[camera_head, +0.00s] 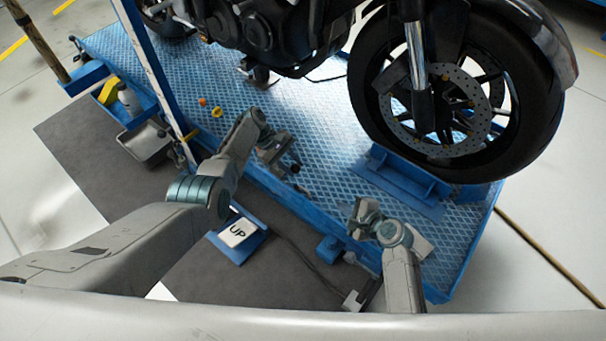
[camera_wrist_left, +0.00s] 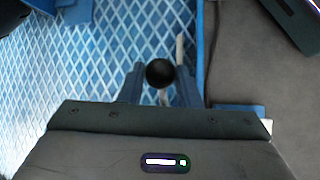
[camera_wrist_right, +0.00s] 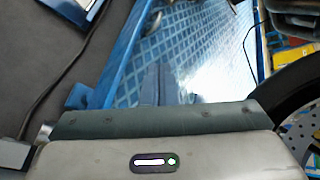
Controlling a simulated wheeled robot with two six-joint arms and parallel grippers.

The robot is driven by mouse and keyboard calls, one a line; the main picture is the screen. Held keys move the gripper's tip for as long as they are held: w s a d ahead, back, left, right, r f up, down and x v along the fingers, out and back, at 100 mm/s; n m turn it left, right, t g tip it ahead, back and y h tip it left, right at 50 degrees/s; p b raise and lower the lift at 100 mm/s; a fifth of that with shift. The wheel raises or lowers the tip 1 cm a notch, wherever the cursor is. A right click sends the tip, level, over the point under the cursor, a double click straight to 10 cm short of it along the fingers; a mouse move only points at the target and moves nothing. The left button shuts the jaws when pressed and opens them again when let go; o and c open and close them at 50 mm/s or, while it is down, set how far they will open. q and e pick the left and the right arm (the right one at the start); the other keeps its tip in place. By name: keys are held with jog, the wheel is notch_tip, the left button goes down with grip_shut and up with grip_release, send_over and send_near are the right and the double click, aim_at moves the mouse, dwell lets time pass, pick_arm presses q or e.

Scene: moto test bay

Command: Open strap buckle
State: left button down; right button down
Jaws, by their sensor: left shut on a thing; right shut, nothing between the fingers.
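My left gripper (camera_head: 287,166) is over the near edge of the blue lift platform. Its fingers are shut on a round black knob (camera_wrist_left: 160,73), which also shows in the head view (camera_head: 295,168). A pale rod shows in line with the knob in the left wrist view, partly hidden by it. My right gripper (camera_head: 358,209) is shut and empty above the platform's near edge, to the right; its fingers are together in the right wrist view (camera_wrist_right: 158,84). I cannot clearly make out a strap or buckle.
The blue lift platform (camera_head: 325,120) carries a motorcycle, its front wheel (camera_head: 460,100) by a blue wheel chock (camera_head: 400,180). A blue pedal marked UP (camera_head: 238,234) and a cable lie on the dark mat. A blue post and a grey tray (camera_head: 146,143) stand left.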

jog(key=w+a+f+m, duration=0.1)
jog(key=w+a+m, duration=0.1)
jog(key=w+a, duration=0.2)
jog(key=w+a+f+m+y, duration=0.1)
jog(key=w+a, duration=0.3)
jog(key=w, duration=0.1)
jog(key=w+a+f+m+y, duration=0.1)
jog(key=w+a+f+m, duration=0.1)
jog(key=w+a, duration=0.2)
jog(key=shift+w+a+m, duration=0.15)
jog(key=shift+a+m, duration=0.05)
jog(key=shift+m, duration=0.1)
jog(key=shift+r, duration=0.1)
